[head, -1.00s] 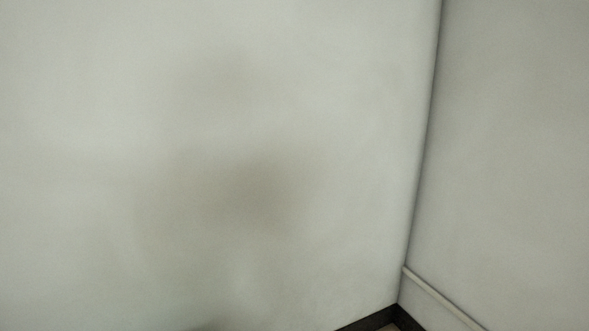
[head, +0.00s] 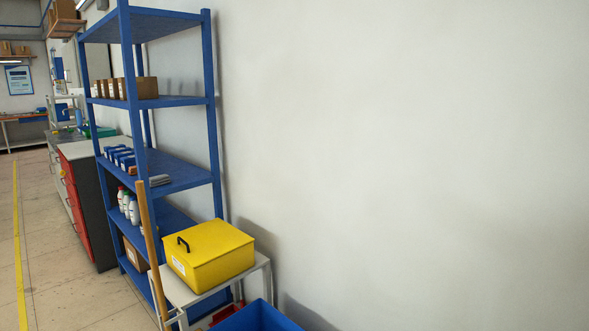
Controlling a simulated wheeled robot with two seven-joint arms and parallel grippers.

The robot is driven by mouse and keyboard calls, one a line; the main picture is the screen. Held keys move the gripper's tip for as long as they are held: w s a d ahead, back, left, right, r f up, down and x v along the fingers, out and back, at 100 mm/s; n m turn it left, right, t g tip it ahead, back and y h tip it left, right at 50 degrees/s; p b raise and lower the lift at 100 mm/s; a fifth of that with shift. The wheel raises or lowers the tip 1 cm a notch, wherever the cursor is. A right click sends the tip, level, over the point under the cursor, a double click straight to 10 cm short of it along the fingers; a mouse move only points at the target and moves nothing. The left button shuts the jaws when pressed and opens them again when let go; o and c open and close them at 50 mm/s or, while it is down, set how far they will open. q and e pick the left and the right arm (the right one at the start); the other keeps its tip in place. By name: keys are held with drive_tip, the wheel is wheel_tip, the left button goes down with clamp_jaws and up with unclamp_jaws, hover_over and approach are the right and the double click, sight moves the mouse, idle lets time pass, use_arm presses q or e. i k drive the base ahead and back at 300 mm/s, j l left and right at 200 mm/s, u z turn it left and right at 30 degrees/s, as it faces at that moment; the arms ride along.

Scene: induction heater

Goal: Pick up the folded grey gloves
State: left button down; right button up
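A small flat grey stack (head: 160,180) lies near the front edge of a middle shelf of the blue shelving unit (head: 212,120). It may be the folded grey gloves, but it is too small to tell for sure. Small blue boxes (head: 121,158) stand on the same shelf to its left. Neither of my grippers shows in the head view.
A yellow box (head: 210,255) with a black handle sits on a small table (head: 262,264) before the shelves. A wooden pole (head: 150,245) stands in front. A blue bin (head: 258,316) is below. Open floor (head: 50,270) lies at left; bare wall fills the right.

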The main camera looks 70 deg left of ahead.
sight(164, 179)
drive_tip(key=u, duration=3.15)
